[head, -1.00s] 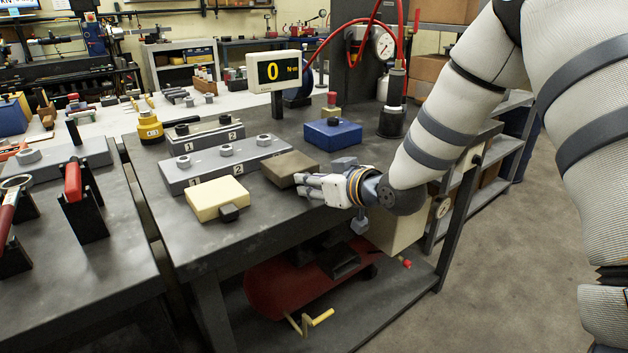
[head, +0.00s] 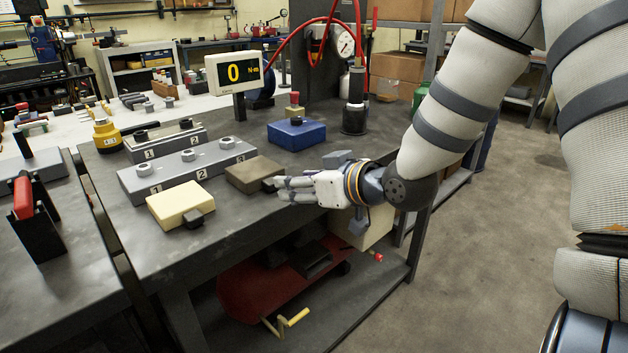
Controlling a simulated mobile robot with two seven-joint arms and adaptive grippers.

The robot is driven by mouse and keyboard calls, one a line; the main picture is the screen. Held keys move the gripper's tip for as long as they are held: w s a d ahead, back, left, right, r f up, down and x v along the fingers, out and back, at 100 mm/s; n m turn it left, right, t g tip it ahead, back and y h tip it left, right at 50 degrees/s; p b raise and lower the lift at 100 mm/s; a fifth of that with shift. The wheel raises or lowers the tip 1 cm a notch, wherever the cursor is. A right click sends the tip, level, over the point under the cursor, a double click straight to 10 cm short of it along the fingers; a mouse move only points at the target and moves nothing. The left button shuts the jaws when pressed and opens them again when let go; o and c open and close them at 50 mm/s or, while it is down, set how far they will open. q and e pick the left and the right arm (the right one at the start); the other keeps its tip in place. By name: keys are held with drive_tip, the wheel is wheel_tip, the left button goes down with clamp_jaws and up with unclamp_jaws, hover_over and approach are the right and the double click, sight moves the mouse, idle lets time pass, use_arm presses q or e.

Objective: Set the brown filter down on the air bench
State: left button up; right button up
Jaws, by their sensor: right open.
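The brown filter (head: 252,174) is a flat brown block lying on the dark top of the air bench (head: 250,226). It sits between the cream block and the blue block, right beside the numbered grey fixture. A small dark knob on its near right side shows just by my fingertips. My right gripper (head: 279,190) is open at the filter's near right side, with its fingers pointing left toward the knob. Nothing shows held in it. Whether a fingertip still touches the knob I cannot tell. My left gripper is not in view.
A cream block (head: 180,204) with a dark knob lies left of the filter. The grey fixture (head: 190,171) with numbered posts is behind them. A blue block (head: 297,133) and a torque display (head: 233,72) stand farther back. The bench front is clear.

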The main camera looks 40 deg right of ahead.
drive_tip(key=v, duration=0.5)
drive_tip(key=s+a+f+g, duration=0.2)
drive_tip(key=s+f+g, duration=0.25)
drive_tip(key=f, duration=0.65)
drive_tip(key=s+a+f+g, duration=0.3)
drive_tip(key=s+f, duration=0.2)
drive_tip(key=f, duration=0.6)
drive_tip(key=s+a+f+g, duration=0.2)
drive_tip(key=s+f, duration=0.2)
drive_tip(key=s, duration=0.3)
drive_tip(key=s+a+f+m+g, duration=0.1)
drive_tip(key=s+a+f+g, duration=0.1)
drive_tip(key=s, duration=0.5)
drive_tip(key=s+a+f+g+h, duration=0.1)
drive_tip(key=s+f+g, duration=0.2)
drive_tip(key=s+f, duration=0.3)
drive_tip(key=shift+s+a, duration=0.4)
drive_tip(key=shift+s, duration=0.25)
drive_tip(key=shift+m, duration=0.3)
